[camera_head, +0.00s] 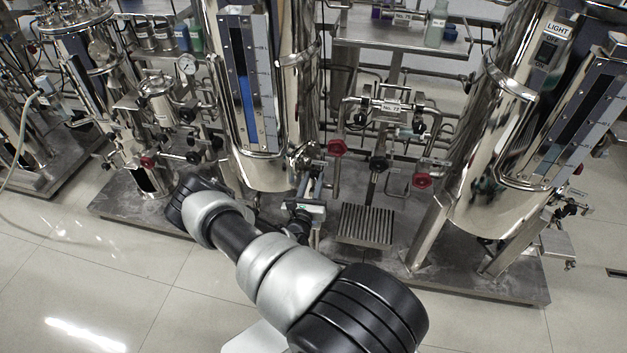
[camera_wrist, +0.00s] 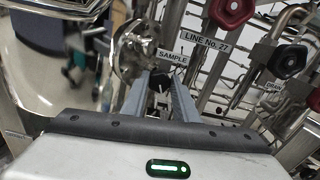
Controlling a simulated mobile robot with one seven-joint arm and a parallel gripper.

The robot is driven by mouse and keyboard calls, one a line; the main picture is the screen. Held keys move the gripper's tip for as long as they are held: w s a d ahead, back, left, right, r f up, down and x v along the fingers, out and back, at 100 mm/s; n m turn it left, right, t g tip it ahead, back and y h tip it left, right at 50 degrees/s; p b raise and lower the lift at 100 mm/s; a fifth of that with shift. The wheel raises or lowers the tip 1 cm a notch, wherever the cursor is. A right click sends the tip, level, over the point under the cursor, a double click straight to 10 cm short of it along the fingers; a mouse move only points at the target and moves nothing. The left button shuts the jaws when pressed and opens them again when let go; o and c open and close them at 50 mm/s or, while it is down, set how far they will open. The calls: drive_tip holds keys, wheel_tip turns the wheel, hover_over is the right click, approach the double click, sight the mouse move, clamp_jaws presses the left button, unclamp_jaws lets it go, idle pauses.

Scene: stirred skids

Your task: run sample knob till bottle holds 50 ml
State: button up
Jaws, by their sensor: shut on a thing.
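My gripper (camera_wrist: 160,88) is shut on a small dark knob (camera_wrist: 160,80) right below the label marked SAMPLE (camera_wrist: 172,57). The fingers hide most of the knob, so its turn position cannot be told. In the head view my gripper (camera_head: 312,170) reaches to the foot of the middle steel tank (camera_head: 262,165). No bottle can be made out under the sample outlet. That spot is hidden behind my arm and gripper, so no liquid level shows.
Red knobs (camera_head: 337,148) and black knobs (camera_head: 378,163) sit on pipes right of my gripper. A ribbed grate (camera_head: 365,225) lies on the steel skid base. A large tank (camera_head: 500,150) stands at the right. A clear bottle (camera_head: 436,25) stands on the back shelf.

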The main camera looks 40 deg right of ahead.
drive_tip(key=shift+a+n, duration=0.1)
drive_tip(key=shift+n, duration=1.5)
drive_tip(key=shift+f, duration=0.1)
drive_tip(key=o, duration=1.1)
drive_tip(key=p+v, duration=0.3)
drive_tip(key=v, duration=1.4)
drive_tip(key=shift+s+a+p, duration=0.15)
drive_tip(key=shift+a+p, duration=0.05)
drive_tip(key=shift+p, duration=0.15)
